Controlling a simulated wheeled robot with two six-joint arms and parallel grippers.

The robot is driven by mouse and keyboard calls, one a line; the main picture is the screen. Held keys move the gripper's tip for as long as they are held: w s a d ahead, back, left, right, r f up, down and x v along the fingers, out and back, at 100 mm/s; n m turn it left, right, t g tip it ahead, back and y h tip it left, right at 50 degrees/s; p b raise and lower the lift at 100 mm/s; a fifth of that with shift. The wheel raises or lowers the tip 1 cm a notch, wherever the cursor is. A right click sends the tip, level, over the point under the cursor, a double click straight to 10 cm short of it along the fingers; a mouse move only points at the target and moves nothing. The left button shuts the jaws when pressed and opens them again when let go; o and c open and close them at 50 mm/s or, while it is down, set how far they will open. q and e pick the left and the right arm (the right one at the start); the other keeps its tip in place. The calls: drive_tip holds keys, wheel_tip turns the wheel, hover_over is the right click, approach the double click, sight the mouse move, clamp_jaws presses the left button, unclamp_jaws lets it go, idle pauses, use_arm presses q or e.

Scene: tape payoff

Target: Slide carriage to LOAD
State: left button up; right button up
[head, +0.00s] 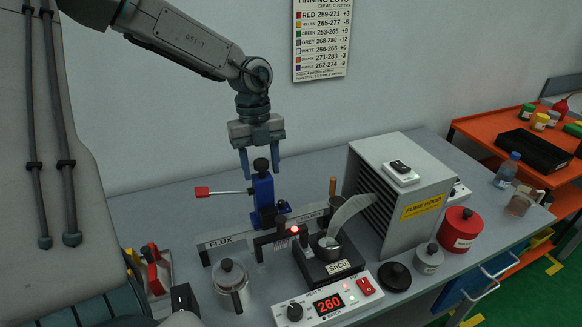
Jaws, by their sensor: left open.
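The blue carriage (264,192) stands upright on a rail (222,240) at the back middle of the bench. It has a black knob on top (261,165) and a lever with a red grip (202,191) pointing left. The rail's left part reads FLUX; I cannot read a LOAD mark. My left gripper (260,174) is open and points down, its two fingers at either side of the black knob. I cannot tell whether they touch it. My right gripper is not in view.
A solder pot (328,265) labelled SnCu and a controller (328,303) reading 260 stand right of the carriage. The fume hood (415,190) is behind them. The bench left of the carriage is fairly clear.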

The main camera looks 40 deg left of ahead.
use_arm(q)
drive_tip(key=shift+d+p+v, duration=0.1)
drive_tip(key=shift+p+v, duration=0.15)
drive_tip(key=shift+v, duration=0.45)
drive_tip(key=shift+d+p+v, duration=0.15)
drive_tip(key=shift+p+v, duration=0.1)
drive_tip(key=shift+v, duration=0.4)
drive_tip(key=shift+s+r+p, duration=0.2)
drive_tip(key=shift+r+p, duration=0.6)
drive_tip(key=shift+r, duration=1.45)
